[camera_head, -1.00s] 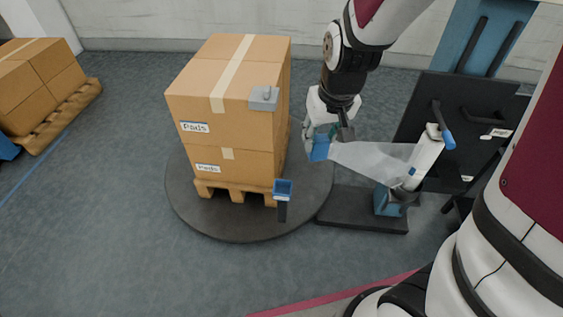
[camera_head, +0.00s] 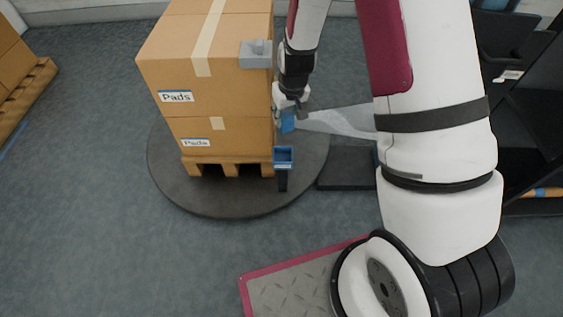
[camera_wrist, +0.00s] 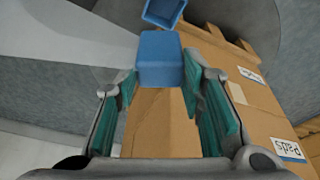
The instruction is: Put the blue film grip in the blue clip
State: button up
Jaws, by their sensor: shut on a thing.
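The blue film grip (camera_head: 288,121) is held in my gripper (camera_head: 283,108), with translucent film (camera_head: 338,121) stretching from it to the right until my arm hides it. In the wrist view the blue grip (camera_wrist: 160,60) sits between the fingertips of my gripper (camera_wrist: 158,92). The blue clip (camera_head: 284,157) is an open-topped blue holder on a short dark post at the pallet's front right corner. It stands just below the held grip, apart from it in the head view. In the wrist view the clip (camera_wrist: 163,12) shows at the top edge, beyond the grip.
Stacked "Pads" cartons (camera_head: 200,85) stand on a wooden pallet (camera_head: 222,166) on a round dark turntable (camera_head: 185,194), close left of my gripper. A grey block (camera_head: 256,54) is at the stack's upper right corner. Open floor (camera_head: 90,200) lies left of the turntable.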

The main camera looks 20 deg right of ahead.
jog(key=shift+s+f+b+x, duration=0.15)
jog(key=shift+s+b+x, duration=0.55)
jog(key=shift+x, duration=2.55)
jog(key=shift+s+f+b+x, duration=0.1)
jog(key=shift+s+b+x, duration=0.2)
jog(key=shift+b+x, duration=1.9)
jog(key=shift+s+f+p+x, duration=0.15)
jog(key=shift+s+x, duration=0.35)
jog(key=shift+x, duration=3.75)
jog(key=shift+a, duration=0.15)
jog(key=shift+f, duration=0.2)
jog(key=o, duration=1.1)
jog(key=shift+s, duration=0.1)
jog(key=shift+r, duration=0.1)
